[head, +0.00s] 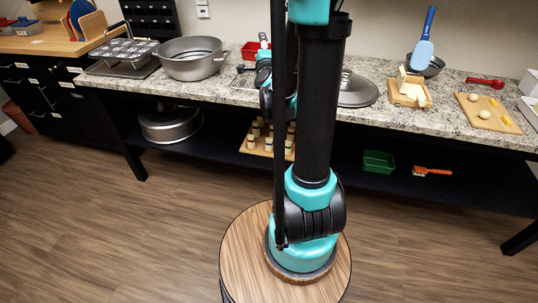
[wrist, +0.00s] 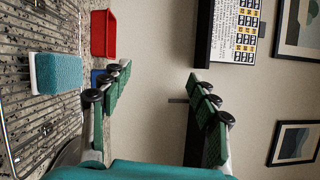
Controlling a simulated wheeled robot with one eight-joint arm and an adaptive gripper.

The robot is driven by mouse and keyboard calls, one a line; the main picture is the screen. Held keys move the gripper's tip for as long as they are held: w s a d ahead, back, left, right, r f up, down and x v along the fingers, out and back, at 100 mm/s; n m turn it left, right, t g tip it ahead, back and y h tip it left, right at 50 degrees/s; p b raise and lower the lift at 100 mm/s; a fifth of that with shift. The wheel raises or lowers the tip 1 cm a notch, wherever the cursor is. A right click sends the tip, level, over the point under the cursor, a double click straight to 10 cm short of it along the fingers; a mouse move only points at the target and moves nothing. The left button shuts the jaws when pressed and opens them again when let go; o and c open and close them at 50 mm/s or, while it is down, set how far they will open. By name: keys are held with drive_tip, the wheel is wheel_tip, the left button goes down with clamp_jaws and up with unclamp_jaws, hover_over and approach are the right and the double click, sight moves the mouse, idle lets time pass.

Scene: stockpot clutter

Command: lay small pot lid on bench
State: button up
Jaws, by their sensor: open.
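A grey round metal lid (head: 357,90) lies on the granite bench (head: 440,120) in the head view, just right of my arm column, which hides its left part. I cannot tell whether it is the small pot lid. My gripper (wrist: 158,76) is open in the wrist view, its green-padded fingers spread wide with nothing between them. It is over the bench near the red bin, and the lid does not show in the wrist view. In the head view my arm hides most of the gripper.
A large grey pot (head: 192,58) and a muffin tin (head: 124,50) stand at the bench's left. A red bin (wrist: 104,33) and a teal sponge (wrist: 57,74) lie near my gripper. Boards with food (head: 408,92) are right of the lid. A round metal vessel (head: 170,125) is on the lower shelf.

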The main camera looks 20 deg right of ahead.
drive_tip(key=s+a+f+n+g+y, duration=0.3)
drive_tip(key=s+a+f+n+y, duration=0.25)
drive_tip(key=a+n, duration=0.3)
drive_tip(key=s+f+n+g+h, duration=0.1)
drive_tip(key=s+f+n+g, duration=0.4)
drive_tip(key=s, duration=0.8)
drive_tip(key=s+d+f+n+g+h, duration=0.1)
drive_tip(key=s+f+n+g, duration=0.5)
drive_tip(key=s+f, duration=0.5)
drive_tip(key=s+n, duration=0.2)
drive_tip(key=shift+s+d+f, duration=0.25)
drive_tip(key=shift+s+f, duration=0.05)
drive_tip(key=shift+f, duration=0.05)
